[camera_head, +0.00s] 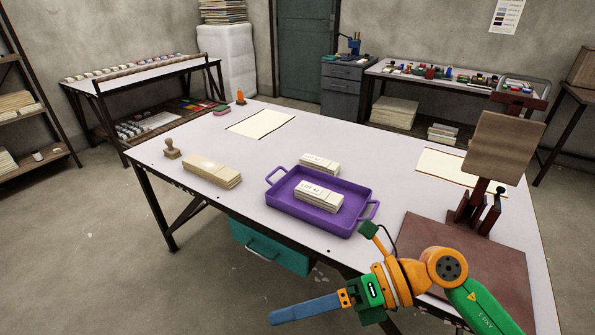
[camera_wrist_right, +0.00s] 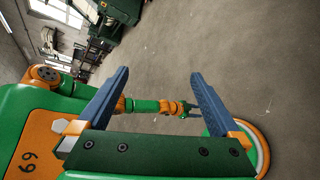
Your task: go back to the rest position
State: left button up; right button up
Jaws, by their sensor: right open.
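My right gripper (camera_head: 274,317) reaches in from the lower right in the head view. It hangs in front of the table's near edge, over the floor, with its blue fingers pointing left. It is clear of the tray and table goods. In the right wrist view its two blue fingers (camera_wrist_right: 159,75) stand wide apart with nothing between them. Beyond them, a green and orange arm of mine ends in a small dark gripper (camera_wrist_right: 193,111), apparently the left one. It is too small to tell whether its jaws are apart. The left gripper is outside the head view.
The white table (camera_head: 300,145) holds a purple tray (camera_head: 275,196) with a labelled stack (camera_head: 318,196), a second stack (camera_head: 320,163), a tan block (camera_head: 212,171) and a stamp (camera_head: 171,148). A brown press (camera_head: 503,146) stands at right. The left floor is clear.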

jog(key=w+d+f+m+t+y+p, duration=0.1)
jog(key=w+d+m+t+y+p, duration=0.15)
jog(key=w+m+t, duration=1.05)
jog(key=d+f+m+t+h, duration=0.1)
jog(key=d+f+m+h, duration=0.4)
jog(key=f+m, duration=0.4)
jog(key=d+f+m+t+h, duration=0.1)
jog(key=d+f+m+h, duration=0.45)
jog(key=f+m, duration=0.35)
jog(key=s+d+f+m+g+h+p, duration=0.1)
jog(key=s+d+f+m+g+h, duration=0.15)
jog(key=s+f, duration=0.5)
jog(key=s+d+f+m+g+h, duration=0.25)
jog(key=s+f, duration=0.35)
jog(key=f, duration=0.3)
jog(key=s+f+m+g, duration=0.2)
jog(key=s+f+g, duration=0.1)
jog(key=s, duration=0.8)
jog(key=s+f+m+g+p, duration=0.1)
jog(key=s+f+g, duration=0.3)
jog(key=s, duration=0.8)
jog(key=shift+s+d+f+m+g+h, duration=0.15)
jog(key=shift+d+m+g+h, duration=0.2)
jog(key=shift+m, duration=0.35)
